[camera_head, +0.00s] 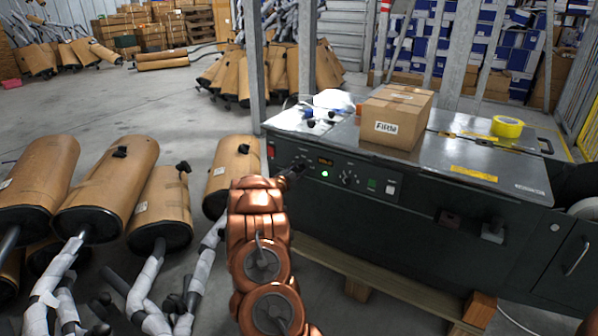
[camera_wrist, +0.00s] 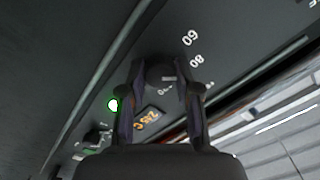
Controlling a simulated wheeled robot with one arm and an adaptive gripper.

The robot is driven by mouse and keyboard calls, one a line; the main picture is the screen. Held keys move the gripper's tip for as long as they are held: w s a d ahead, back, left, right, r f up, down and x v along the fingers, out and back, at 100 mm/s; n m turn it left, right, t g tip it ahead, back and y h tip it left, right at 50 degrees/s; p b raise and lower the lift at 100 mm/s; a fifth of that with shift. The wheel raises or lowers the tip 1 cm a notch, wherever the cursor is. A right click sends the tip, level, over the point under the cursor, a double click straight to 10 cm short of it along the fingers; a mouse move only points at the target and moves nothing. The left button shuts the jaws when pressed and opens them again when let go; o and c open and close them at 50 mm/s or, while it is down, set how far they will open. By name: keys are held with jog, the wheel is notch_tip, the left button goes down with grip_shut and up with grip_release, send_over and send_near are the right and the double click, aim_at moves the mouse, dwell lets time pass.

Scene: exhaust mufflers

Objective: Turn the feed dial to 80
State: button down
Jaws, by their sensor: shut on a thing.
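The feed dial (camera_wrist: 160,74) is a dark round knob on the black control panel, with white marks 60 and 80 beside it in the wrist view. My gripper (camera_wrist: 160,82) is shut on it, one finger on each side. Its pointer cannot be made out. In the head view my gripper (camera_head: 292,172) reaches the panel's left part and mostly hides this dial. The orange display (camera_head: 325,161) and the lit green lamp (camera_head: 324,173) are just to its right. A second dial (camera_head: 347,179) stands further right, clear of my gripper.
The machine's metal top (camera_head: 470,165) carries a cardboard box (camera_head: 396,117) and a yellow tape roll (camera_head: 507,127). A red switch (camera_head: 271,152) is left of the dial. Wrapped mufflers (camera_head: 110,190) crowd the floor at left. A wooden pallet (camera_head: 380,288) lies under the machine.

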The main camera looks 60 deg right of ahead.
jog(key=shift+s, duration=0.1)
jog(key=c, duration=0.8)
grip_release()
jog(key=shift+s+a, duration=0.2)
jog(key=shift+a, duration=5.8)
